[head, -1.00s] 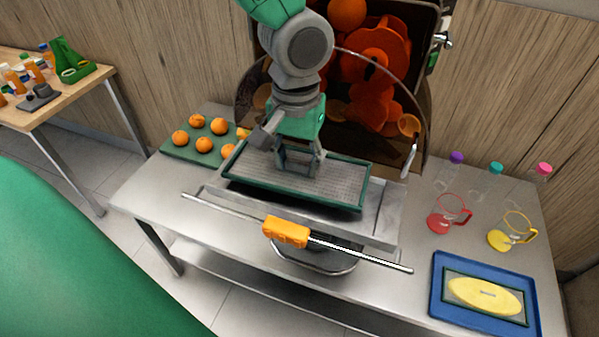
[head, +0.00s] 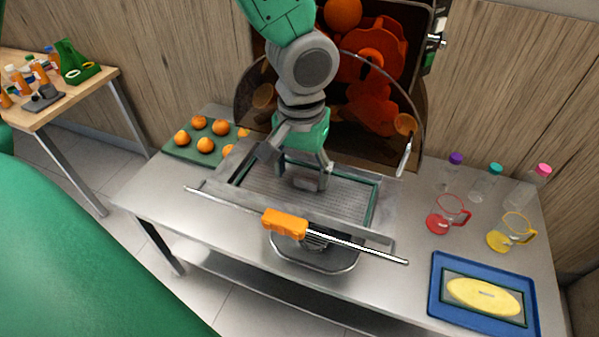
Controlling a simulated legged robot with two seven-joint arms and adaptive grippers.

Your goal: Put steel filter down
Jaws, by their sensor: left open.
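The steel filter (head: 345,203) is a flat perforated metal tray with a dark green rim. It lies level in the steel frame at the front of the juicer (head: 376,88). My left gripper (head: 304,180) is directly above the filter, with its fingers spread apart, pointing down at the perforated surface. Whether the fingertips touch the filter is hard to tell. The gripper and arm hide the filter's back left part. My right gripper is out of view.
A long rod with an orange handle (head: 285,223) crosses in front of the filter. Oranges on a green board (head: 186,150) are at left. A red jug (head: 446,216), yellow jug (head: 512,232), bottles and a blue tray (head: 437,300) are at right.

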